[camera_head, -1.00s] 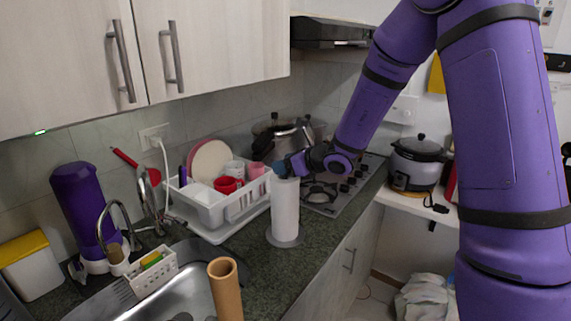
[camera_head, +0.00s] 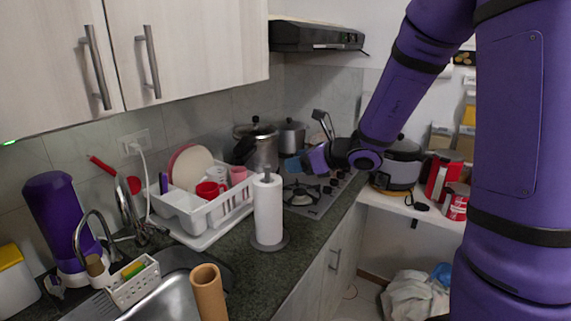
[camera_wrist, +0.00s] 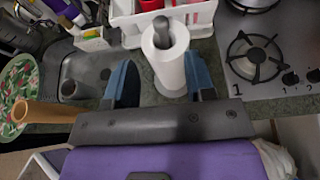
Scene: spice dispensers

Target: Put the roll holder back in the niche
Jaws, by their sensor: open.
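The roll holder, a grey round base and post with a white paper roll (camera_head: 268,212), stands upright on the dark counter beside the dish rack. My gripper (camera_head: 302,164) is up and to the right of the roll in the head view, apart from its top. In the wrist view, the blue fingers (camera_wrist: 160,78) are spread wide, and the white roll (camera_wrist: 168,68) shows beyond them with its grey post tip in the middle. Nothing is held between the fingers. I cannot make out which place is the niche.
A white dish rack (camera_head: 205,215) with cups and plates stands left of the roll. A gas hob (camera_head: 318,195) is behind it to the right. A brown tube (camera_head: 209,292) stands by the sink (camera_head: 165,300). Counter in front of the roll is clear.

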